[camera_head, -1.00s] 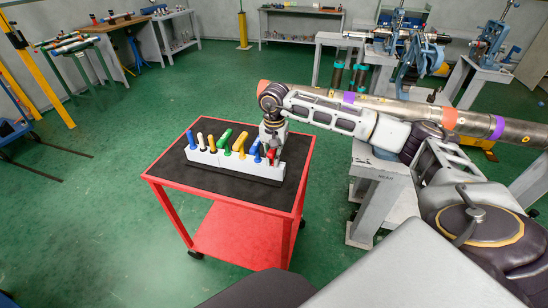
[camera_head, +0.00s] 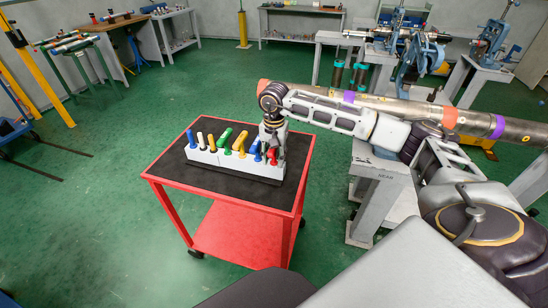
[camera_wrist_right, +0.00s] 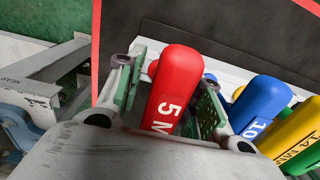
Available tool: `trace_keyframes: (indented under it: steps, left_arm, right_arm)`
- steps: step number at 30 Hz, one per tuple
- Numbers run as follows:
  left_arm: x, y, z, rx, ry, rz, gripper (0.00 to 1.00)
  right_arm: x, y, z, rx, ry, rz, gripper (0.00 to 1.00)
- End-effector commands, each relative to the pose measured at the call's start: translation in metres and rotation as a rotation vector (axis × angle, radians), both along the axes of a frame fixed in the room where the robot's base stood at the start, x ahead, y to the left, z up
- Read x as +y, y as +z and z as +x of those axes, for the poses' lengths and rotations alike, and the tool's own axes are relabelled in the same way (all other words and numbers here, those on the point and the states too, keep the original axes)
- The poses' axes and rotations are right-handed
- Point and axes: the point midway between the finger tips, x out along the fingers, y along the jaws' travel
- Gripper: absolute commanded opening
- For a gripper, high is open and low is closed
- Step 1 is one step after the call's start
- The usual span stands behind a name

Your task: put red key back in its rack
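The red key (camera_head: 272,157) is at the right end of the white key rack (camera_head: 236,166), which stands on a red cart. My right gripper (camera_head: 273,146) points down over it from above. In the right wrist view, the red key (camera_wrist_right: 174,88), marked 5, lies between the two fingers (camera_wrist_right: 172,92). The fingers flank it and look open, with narrow gaps at its sides. The key's lower part and its seat in the rack are hidden. My left gripper is not in view.
A blue key (camera_wrist_right: 259,104) and a yellow key (camera_wrist_right: 298,135) stand close beside the right finger. Several other coloured keys fill the rack. The black cart top (camera_head: 215,187) is clear in front. A long pipe (camera_head: 400,106) runs behind my right arm.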

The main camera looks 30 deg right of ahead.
Motion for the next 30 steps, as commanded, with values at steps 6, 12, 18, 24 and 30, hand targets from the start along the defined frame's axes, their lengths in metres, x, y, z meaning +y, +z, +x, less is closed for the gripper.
trace_keyframes:
  steps: [6,12,18,24,30]
  left_arm:
    - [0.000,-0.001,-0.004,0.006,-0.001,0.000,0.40]
    - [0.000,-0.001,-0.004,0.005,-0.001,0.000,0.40]
    - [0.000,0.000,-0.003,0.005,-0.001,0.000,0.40]
    - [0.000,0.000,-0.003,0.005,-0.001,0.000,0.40]
    - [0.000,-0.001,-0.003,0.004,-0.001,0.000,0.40]
  right_arm:
    - [0.000,0.012,0.001,-0.001,0.000,0.000,0.36]
    - [0.000,0.032,0.001,-0.003,0.000,0.001,0.36]
    - [0.000,0.055,0.001,-0.002,0.001,0.001,0.36]
    - [0.000,0.071,0.000,0.000,0.001,0.001,0.36]
    - [0.000,0.077,0.000,0.002,0.001,0.001,0.36]
